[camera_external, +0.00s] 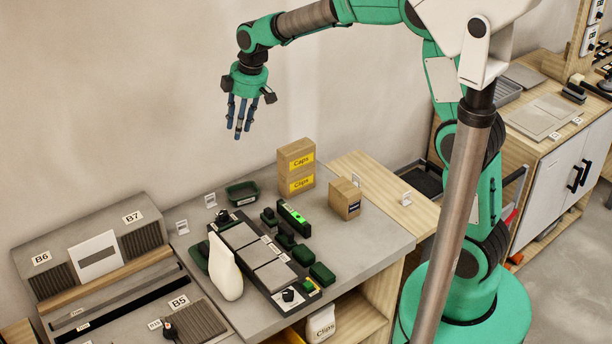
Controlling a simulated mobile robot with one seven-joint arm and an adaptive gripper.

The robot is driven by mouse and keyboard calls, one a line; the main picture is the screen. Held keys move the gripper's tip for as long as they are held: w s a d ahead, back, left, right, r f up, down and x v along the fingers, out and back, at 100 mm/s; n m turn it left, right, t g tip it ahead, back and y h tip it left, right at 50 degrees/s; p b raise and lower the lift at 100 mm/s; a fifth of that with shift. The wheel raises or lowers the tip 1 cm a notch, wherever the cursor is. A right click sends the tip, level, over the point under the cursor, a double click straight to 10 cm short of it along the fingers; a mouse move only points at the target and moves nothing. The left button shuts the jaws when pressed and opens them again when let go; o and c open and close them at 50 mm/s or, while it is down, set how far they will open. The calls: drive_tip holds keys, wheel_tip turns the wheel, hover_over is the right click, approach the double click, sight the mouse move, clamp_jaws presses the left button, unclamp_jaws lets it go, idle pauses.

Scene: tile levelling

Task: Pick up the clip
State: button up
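My gripper (239,120) hangs high above the left part of the workbench, in front of the wall. Its blue fingers point down, spaced apart, with nothing between them. No single object is clearly recognisable as the clip at this size. Small dark pieces lie around the tile board: one at its far left corner (222,216) and one at its near end (288,295). A box labelled "Clips" (300,184) stands at the back under a box labelled "Caps" (296,158). A white bag labelled "Clips" (321,324) sits on the shelf below.
The tile board (257,230) holds grey tiles. A white bottle (224,268) stands at its left. A green level (294,218), dark green blocks (322,274), a green tray (242,192) and a small carton (345,198) surround it.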

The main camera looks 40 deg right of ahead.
drive_tip(key=w+a+f+n+p, duration=0.1)
drive_tip(key=w+a+f+n, duration=0.1)
drive_tip(key=a+f, duration=0.3)
drive_tip(key=w+a+f+n+g+p, duration=0.1)
drive_tip(key=w+a+f+n, duration=0.1)
drive_tip(key=w+a+f, duration=0.3)
drive_tip(key=w+a+f+n+p, duration=0.1)
drive_tip(key=w+a+f, duration=0.3)
drive_tip(key=f, duration=0.7)
drive_tip(key=shift+a+f+n+g, duration=0.35)
drive_tip(key=shift+a+n+g, duration=0.05)
drive_tip(key=shift+a, duration=0.6)
drive_tip(key=shift+w+f, duration=0.1)
approach(181, 232)
drive_tip(key=shift+w+d+f, duration=0.1)
drive_tip(key=shift+w+f, duration=0.2)
drive_tip(key=shift+f, duration=0.3)
drive_tip(key=shift+f, duration=0.15)
drive_tip(key=shift+a+f, duration=0.2)
drive_tip(key=shift+f, duration=1)
drive_tip(key=shift+a+f, duration=0.2)
drive_tip(key=shift+f, duration=1)
clamp_jaws()
